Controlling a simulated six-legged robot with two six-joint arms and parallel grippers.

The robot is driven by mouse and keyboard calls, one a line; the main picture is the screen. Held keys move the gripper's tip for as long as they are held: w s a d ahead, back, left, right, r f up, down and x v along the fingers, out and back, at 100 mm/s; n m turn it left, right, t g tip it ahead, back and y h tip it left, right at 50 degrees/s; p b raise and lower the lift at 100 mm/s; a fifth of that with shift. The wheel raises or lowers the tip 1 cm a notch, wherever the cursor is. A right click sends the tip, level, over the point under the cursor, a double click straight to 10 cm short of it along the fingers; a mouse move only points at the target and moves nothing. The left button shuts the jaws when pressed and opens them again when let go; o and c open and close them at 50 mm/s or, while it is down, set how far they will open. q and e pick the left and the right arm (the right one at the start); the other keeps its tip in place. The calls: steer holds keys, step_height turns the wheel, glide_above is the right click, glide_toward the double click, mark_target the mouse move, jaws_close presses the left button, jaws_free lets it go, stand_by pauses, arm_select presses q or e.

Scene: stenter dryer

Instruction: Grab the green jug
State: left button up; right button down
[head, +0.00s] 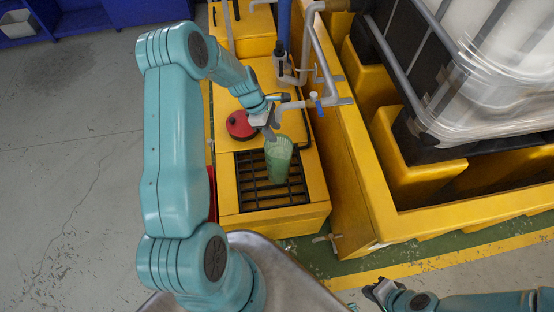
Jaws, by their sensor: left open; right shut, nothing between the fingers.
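The green jug (278,160) stands on the black grate (262,192) set in the yellow unit, below a tap and pipe. It looks translucent and roughly upright. My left gripper (272,130) is just above the jug's rim, at its upper left, with its arm coming over from the left. It is open, its fingers small and partly lost against the jug's top edge; I cannot tell whether they touch it. My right gripper (374,290) is low at the bottom right, far from the jug, shut and empty.
A red round lid (239,125) lies on the yellow unit left of the jug. Grey pipes (322,60) and a blue-handled valve (318,104) stand close behind and right. A yellow containment wall (362,200) rises to the right, holding a caged white tank (490,80). Grey floor at left is clear.

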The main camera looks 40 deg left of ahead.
mark_target(279, 136)
arm_select(q)
steer(key=x, duration=0.6)
steer(key=shift+w+d+f, duration=0.2)
steer(key=shift+w+f, duration=0.1)
steer(key=shift+w, duration=0.05)
jaws_close()
steer(key=shift+a+r, duration=0.1)
steer(key=shift+r, duration=0.05)
stand_by(0.9)
